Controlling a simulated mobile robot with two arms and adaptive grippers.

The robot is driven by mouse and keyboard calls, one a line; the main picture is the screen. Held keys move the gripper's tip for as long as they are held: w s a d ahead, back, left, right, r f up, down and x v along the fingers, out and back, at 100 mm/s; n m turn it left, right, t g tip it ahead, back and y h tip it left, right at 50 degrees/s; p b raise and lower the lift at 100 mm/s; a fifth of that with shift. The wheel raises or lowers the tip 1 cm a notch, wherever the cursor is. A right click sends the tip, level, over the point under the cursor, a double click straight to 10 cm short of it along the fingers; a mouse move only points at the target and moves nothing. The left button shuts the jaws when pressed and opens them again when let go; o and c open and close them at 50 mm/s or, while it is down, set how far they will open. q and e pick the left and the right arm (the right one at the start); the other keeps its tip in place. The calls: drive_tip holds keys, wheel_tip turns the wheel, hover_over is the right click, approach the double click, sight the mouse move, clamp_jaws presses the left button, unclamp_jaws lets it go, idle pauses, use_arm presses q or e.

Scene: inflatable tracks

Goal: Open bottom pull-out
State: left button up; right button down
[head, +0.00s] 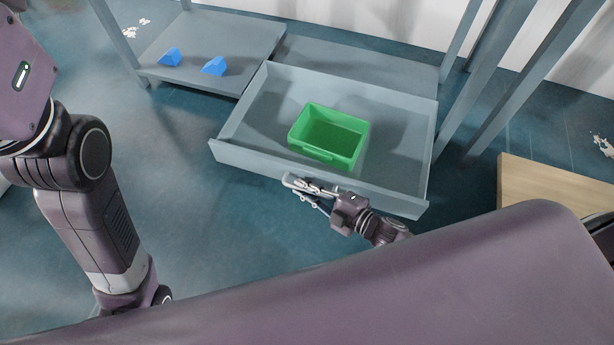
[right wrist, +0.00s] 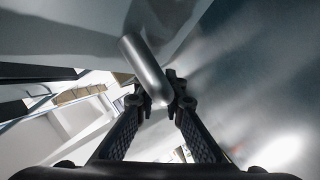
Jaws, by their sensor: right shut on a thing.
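The bottom pull-out (head: 395,115) is a grey drawer that stands well out from its shelf frame in the head view. A green bin (head: 330,135) sits inside it, near its front wall. My right gripper (head: 297,184) is at the middle of the drawer's front. In the right wrist view its fingers (right wrist: 158,100) are shut on a rounded metal handle (right wrist: 146,68). My left arm is at the left of the head view, and its gripper does not show.
Two blue wedge-shaped blocks (head: 214,66) lie on the grey shelf (head: 240,35) left of the drawer. Grey posts (head: 470,90) rise to the right of the drawer. A light wooden surface (head: 550,190) is at the far right. The floor (head: 200,220) in front of the drawer's left part is clear.

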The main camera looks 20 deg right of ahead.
drive_tip(key=shift+s+a+p, duration=0.25)
drive_tip(key=shift+s+a, duration=0.4)
drive_tip(key=shift+s, duration=0.35)
drive_tip(key=shift+s+a+p, duration=0.25)
drive_tip(key=shift+s+a, duration=0.4)
drive_tip(key=shift+s, duration=0.35)
drive_tip(key=c, duration=2)
unclamp_jaws()
drive_tip(key=v, duration=1.2)
